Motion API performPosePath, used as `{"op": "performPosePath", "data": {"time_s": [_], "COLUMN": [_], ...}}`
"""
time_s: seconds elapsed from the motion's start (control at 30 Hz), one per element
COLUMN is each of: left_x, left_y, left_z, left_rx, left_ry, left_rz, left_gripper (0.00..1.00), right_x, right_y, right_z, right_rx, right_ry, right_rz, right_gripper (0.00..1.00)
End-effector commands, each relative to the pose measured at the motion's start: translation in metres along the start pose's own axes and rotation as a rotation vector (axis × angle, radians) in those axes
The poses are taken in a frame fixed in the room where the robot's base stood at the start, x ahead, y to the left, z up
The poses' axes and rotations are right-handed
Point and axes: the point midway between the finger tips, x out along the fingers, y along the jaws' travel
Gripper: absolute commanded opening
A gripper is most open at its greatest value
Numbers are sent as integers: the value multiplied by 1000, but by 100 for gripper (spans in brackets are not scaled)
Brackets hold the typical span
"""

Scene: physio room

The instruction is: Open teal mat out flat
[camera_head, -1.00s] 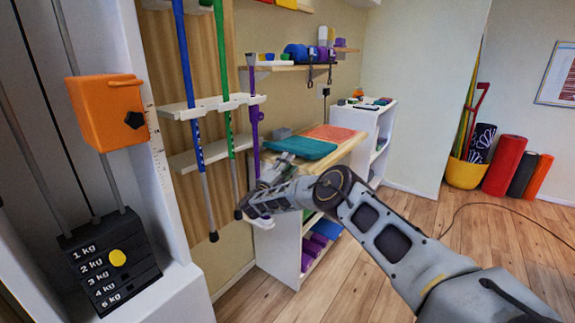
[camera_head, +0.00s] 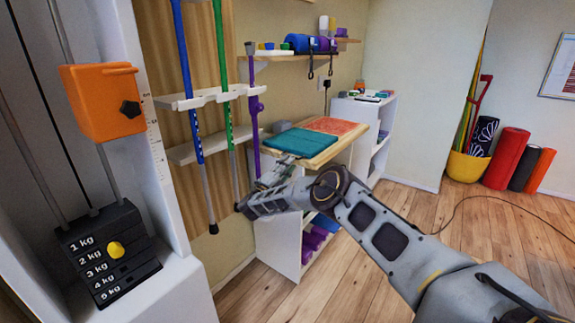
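The teal mat (camera_head: 299,141) lies on the wooden top of a white shelf unit, beside a coral-orange mat (camera_head: 336,125). The teal mat shows as a compact, roughly rectangular pad; I cannot tell how many layers it has. My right gripper (camera_head: 282,163) is at the near edge of the wooden top, just below the teal mat's near edge in the picture. Its fingers are small and partly hidden by its own body, so I cannot tell whether they touch the mat or are open. My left gripper is not in view.
A small grey block (camera_head: 281,127) sits behind the teal mat. Canes hang in a white rack (camera_head: 212,97) to the left, close to my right gripper. A weight stack (camera_head: 104,255) stands at far left. The wooden floor (camera_head: 480,235) at right is mostly clear.

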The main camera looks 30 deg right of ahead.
Motion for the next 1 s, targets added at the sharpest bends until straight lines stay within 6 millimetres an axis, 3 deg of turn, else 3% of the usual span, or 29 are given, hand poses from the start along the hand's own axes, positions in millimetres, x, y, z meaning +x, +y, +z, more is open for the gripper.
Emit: {"op": "performPosePath", "data": {"time_s": [1.0], "left_x": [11], "left_y": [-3], "left_z": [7], "left_rx": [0], "left_ry": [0], "left_rz": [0], "left_gripper": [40], "right_x": [-35], "right_y": [29], "right_z": [1], "right_rx": [2], "right_ry": [-4], "right_rz": [0], "right_gripper": [29]}}
